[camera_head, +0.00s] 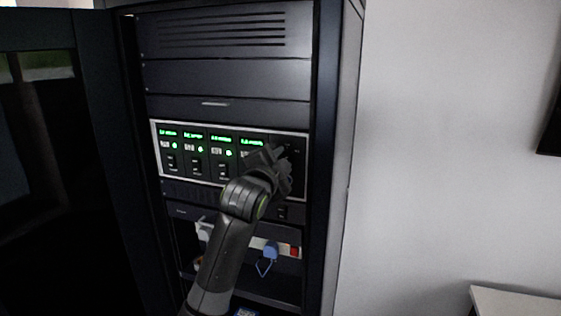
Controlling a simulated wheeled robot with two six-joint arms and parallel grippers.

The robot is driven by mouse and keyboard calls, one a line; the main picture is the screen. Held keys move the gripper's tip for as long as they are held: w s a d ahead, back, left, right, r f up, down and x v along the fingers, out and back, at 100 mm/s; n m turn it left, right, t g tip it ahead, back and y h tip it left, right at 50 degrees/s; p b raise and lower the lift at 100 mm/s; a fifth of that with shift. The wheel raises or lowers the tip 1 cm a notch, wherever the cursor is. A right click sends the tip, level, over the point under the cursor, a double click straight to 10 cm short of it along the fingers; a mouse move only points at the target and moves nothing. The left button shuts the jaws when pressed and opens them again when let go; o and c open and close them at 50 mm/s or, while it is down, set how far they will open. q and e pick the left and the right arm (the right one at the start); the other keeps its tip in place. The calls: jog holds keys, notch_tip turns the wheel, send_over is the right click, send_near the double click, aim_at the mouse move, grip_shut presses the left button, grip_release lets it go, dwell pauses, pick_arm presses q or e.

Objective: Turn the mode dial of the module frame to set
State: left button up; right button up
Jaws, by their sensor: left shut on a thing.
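The module frame (190,178) is a light-edged panel in the dark rack, with several modules showing green displays and switches. My left gripper (283,156) is at the right end of the frame, against the section right of the last display. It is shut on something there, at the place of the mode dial. The dial itself is hidden behind the gripper, so its setting cannot be read. My left arm comes up from below and covers the lower right of the frame. My right gripper is not in view.
An open dark door (60,170) stands at the left of the rack. Below the frame, a shelf holds a blue plug (270,250) with a cord and a red switch (294,251). A white wall (440,130) and a light table corner (515,302) are at the right.

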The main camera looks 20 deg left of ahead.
pick_arm(q)
jog(key=o, duration=1)
jog(key=shift+c, duration=0.2)
jog(key=s+b, duration=0.6)
jog(key=s, duration=1.1)
jog(key=shift+s+a, duration=0.2)
jog(key=shift+a, duration=0.05)
